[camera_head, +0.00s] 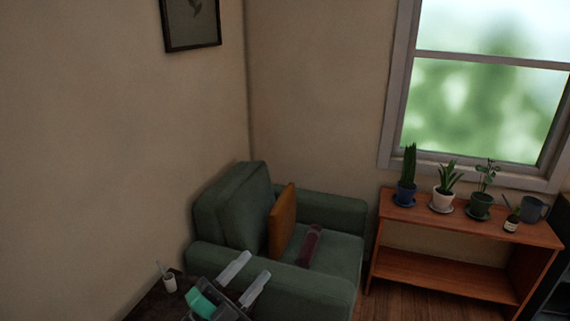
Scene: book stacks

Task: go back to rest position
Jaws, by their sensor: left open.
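My left gripper (246,279) shows at the bottom of the head view, left of the middle. Its two pale fingers are spread apart with nothing between them. A teal part of it shows beside its dark body. In the picture the gripper overlaps the front of the green armchair (325,291) and the edge of a dark surface. My right gripper is not in view.
A dark tabletop (150,306) at the lower left bears a small white cup (170,283). The armchair holds an orange cushion (282,222) and a dark red object (309,245). A wooden shelf (420,217) with several potted plants stands under the window.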

